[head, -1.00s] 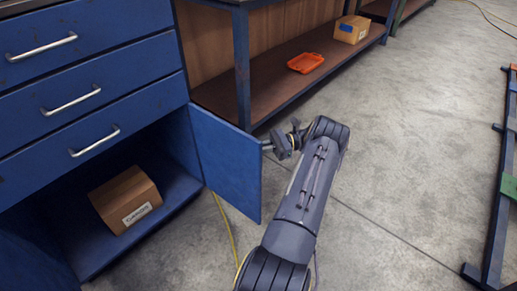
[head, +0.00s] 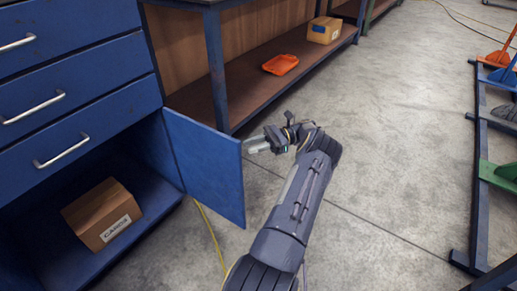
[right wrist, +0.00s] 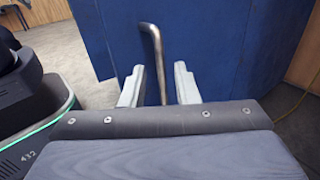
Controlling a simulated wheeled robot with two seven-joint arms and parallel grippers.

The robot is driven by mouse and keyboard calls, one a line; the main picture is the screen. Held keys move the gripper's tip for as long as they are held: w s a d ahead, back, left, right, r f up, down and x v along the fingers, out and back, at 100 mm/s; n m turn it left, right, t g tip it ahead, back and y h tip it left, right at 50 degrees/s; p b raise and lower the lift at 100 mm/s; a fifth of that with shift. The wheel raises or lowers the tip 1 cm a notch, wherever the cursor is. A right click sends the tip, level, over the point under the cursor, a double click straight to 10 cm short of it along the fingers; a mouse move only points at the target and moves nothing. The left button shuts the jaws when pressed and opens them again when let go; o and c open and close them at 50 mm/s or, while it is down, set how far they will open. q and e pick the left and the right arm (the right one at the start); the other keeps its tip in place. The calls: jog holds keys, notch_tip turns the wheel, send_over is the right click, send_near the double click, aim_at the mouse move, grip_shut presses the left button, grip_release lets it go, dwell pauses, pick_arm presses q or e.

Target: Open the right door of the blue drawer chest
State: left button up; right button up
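The blue drawer chest (head: 78,88) stands at the left in the head view. Its right door (head: 205,168) is swung well out from the front, and the lower compartment is open to view. My right gripper (head: 256,146) is beside the outer face of that door, near its free edge. In the right wrist view, the door (right wrist: 215,45) fills the middle, with its metal bar handle (right wrist: 155,55) upright. The two fingertips of my right gripper (right wrist: 158,85) stand apart on either side of the handle's line, with gaps to it. My left gripper is not in view.
A cardboard box (head: 102,213) sits inside the chest's compartment. A workbench (head: 215,75) beside it holds an orange tray (head: 281,64) and another box (head: 324,30) on its low shelf. A rack frame (head: 480,190) stands at the right. The floor between is clear.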

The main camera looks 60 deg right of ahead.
jog(key=shift+b+v, duration=0.5)
jog(key=shift+v, duration=0.5)
